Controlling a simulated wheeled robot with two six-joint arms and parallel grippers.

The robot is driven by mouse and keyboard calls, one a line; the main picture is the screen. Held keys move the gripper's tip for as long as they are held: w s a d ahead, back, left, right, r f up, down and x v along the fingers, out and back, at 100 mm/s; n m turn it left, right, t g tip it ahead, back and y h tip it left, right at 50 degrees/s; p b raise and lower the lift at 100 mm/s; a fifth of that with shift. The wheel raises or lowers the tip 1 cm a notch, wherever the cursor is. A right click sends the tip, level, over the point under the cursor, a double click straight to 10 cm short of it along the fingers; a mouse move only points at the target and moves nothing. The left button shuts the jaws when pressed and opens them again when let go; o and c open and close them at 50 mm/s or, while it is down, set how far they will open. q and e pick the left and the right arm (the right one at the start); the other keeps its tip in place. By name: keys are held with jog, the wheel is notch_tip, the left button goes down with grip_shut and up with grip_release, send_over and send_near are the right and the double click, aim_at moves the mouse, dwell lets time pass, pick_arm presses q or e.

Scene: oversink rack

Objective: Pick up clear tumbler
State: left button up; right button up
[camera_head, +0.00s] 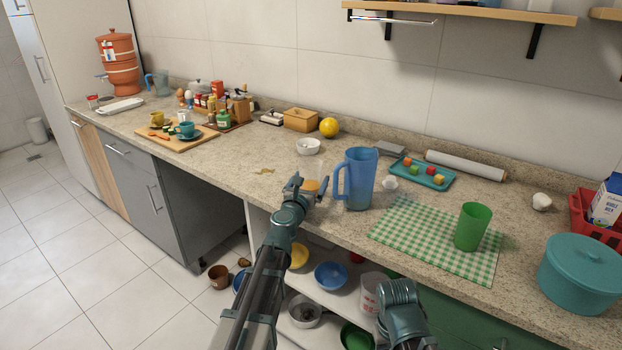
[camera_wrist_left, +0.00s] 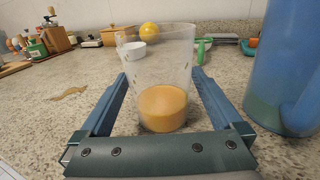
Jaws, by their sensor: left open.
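The clear tumbler (camera_wrist_left: 158,68) stands upright on the counter with a little orange drink at its bottom. A small gap seems to show at the fingers; contact is not clear. In the head view my left gripper (camera_head: 307,188) is at the counter's front edge. My right arm shows at the bottom, but its gripper fingers are not visible.
A blue pitcher (camera_head: 359,180) stands close right of the tumbler; it also fills the wrist view's right side (camera_wrist_left: 286,70). A white bowl (camera_head: 308,146) is behind. A green cup (camera_head: 470,227) stands on a checked cloth (camera_head: 408,236).

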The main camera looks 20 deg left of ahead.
pick_arm(q)
jog(key=shift+s, duration=0.1)
jog(key=shift+c, duration=0.4)
jog(key=c, duration=1.2)
jog(key=shift+r+p, duration=0.3)
jog(key=shift+r, duration=0.05)
notch_tip(320, 180, up, 9)
jog(key=p, duration=0.9)
jog(key=shift+r, duration=0.2)
